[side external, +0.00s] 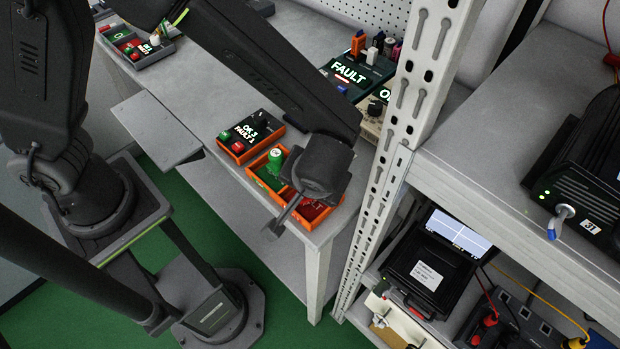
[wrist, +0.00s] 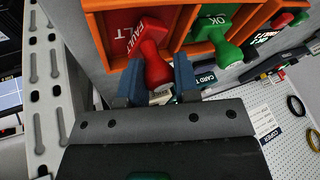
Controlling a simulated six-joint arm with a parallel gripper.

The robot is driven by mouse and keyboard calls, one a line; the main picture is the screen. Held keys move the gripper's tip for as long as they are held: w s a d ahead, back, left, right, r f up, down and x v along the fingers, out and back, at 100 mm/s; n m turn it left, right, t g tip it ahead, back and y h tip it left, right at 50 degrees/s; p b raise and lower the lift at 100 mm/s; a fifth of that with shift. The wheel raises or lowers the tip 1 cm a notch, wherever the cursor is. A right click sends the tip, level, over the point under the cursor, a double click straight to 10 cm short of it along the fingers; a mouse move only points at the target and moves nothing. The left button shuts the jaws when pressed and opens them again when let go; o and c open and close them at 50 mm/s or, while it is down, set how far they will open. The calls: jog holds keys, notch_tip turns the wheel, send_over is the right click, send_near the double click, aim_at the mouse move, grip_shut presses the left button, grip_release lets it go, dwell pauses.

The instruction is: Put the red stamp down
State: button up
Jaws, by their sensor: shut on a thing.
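The red stamp (wrist: 154,66) is between the two fingers of my gripper (wrist: 157,82) in the wrist view. My gripper is shut on it. The stamp's far end lies over the red FAULT compartment (wrist: 121,22) of the orange tray (wrist: 178,22); I cannot tell whether it touches the pad. In the side external view my gripper (side external: 290,210) is over the same tray (side external: 328,222), and the wrist hides the red stamp. The green stamp (wrist: 218,40) stands in the OK compartment beside it, and also shows in the side external view (side external: 275,160).
A small orange-edged box (side external: 251,135) reading OK 3, FAULT 1 sits beside the tray. A white perforated rack post (side external: 418,85) stands close to my wrist on the right.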

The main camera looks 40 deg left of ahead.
jog(key=shift+f, duration=0.2)
jog(key=o, duration=0.8)
jog(key=v, duration=1.2)
jog(key=shift+r, duration=0.25)
